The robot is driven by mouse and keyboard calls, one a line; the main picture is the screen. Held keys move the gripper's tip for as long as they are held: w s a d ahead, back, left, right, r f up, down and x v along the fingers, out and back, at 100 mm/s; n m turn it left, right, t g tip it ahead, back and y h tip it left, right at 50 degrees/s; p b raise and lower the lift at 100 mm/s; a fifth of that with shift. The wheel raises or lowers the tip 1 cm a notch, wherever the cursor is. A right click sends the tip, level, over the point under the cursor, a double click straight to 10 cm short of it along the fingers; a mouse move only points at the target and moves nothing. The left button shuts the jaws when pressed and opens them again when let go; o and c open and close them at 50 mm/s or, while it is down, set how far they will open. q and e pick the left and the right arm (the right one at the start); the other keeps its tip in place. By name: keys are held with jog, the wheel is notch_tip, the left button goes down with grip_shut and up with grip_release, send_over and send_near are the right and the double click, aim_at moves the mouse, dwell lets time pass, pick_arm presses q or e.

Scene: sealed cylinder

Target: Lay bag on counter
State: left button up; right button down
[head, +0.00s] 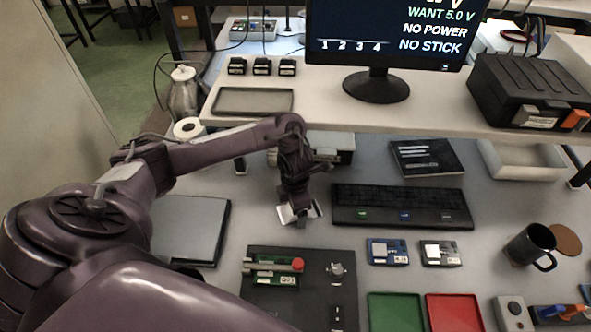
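My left gripper (299,212) points down over the light counter (335,238), just left of the keyboard. A small pale, flat piece (285,213) shows around its fingertips; it may be the bag, partly covered by the fingers. I cannot tell whether the fingers grip this piece or whether it touches the counter. The finger gap is too small to make out. My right gripper is not in view.
A dark mat (315,262) with a green board lies in front of the gripper. A black keyboard (400,206) is to the right and a closed laptop-like slab (188,228) to the left. A raised shelf (320,95) with a monitor (385,35) stands behind. Green (395,312) and red (453,312) trays lie at the front.

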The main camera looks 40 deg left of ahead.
pick_arm(q)
jog(key=shift+f, duration=0.15)
jog(key=c, duration=1.2)
jog(key=shift+o, duration=0.2)
